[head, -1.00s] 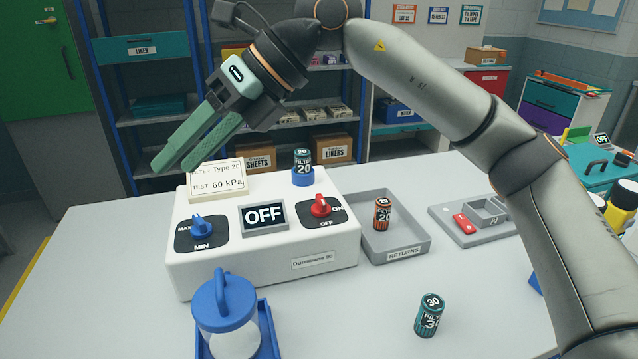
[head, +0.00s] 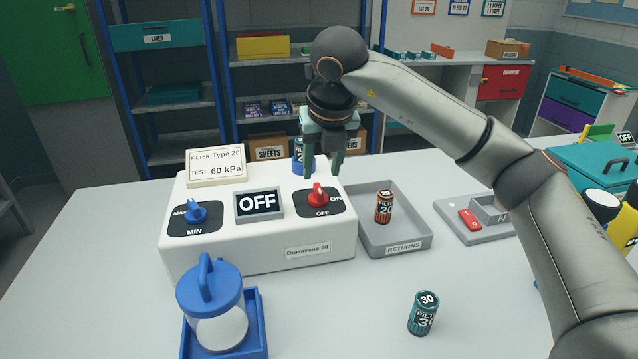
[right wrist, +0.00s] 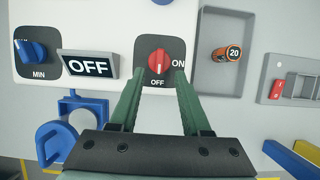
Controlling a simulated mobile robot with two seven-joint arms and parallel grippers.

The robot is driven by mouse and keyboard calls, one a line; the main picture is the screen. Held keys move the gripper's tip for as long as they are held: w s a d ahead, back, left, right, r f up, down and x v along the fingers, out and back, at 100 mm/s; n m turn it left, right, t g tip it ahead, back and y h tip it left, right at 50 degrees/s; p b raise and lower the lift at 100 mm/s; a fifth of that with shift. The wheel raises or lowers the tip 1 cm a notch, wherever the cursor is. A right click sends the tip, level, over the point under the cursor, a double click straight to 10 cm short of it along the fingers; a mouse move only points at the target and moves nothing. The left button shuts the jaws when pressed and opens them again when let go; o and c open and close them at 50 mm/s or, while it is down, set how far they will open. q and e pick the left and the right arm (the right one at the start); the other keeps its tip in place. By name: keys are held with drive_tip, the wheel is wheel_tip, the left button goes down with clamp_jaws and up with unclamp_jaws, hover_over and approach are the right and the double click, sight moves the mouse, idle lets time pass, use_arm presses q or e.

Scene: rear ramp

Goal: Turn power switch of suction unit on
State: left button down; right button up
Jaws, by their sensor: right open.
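The white suction unit (head: 235,258) stands on the table. Its red power switch (head: 318,196) is a rotary knob on a dark plate marked ON at the right and OFF below. In the right wrist view the red knob (right wrist: 159,62) has its pointer mark near vertical. The display (head: 259,205) reads OFF. My right gripper (head: 322,172) points down just above and behind the knob, open and empty. In the right wrist view its green fingers (right wrist: 155,82) are spread, with the knob between their tips. I cannot see contact. My left gripper is not in view.
A blue dial (head: 196,212) marked MIN and MAX sits at the unit's left. A blue-lidded jar (head: 212,290) stands in front. A grey returns tray (head: 420,230) holds an orange filter (head: 384,207). A teal filter (head: 423,313) stands front right.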

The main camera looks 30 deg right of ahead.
sight(318, 188)
drive_tip(key=x, duration=0.5)
drive_tip(key=shift+w+f, duration=0.2)
drive_tip(key=shift+f, duration=0.15)
drive_tip(key=shift+c, duration=0.4)
clamp_jaws()
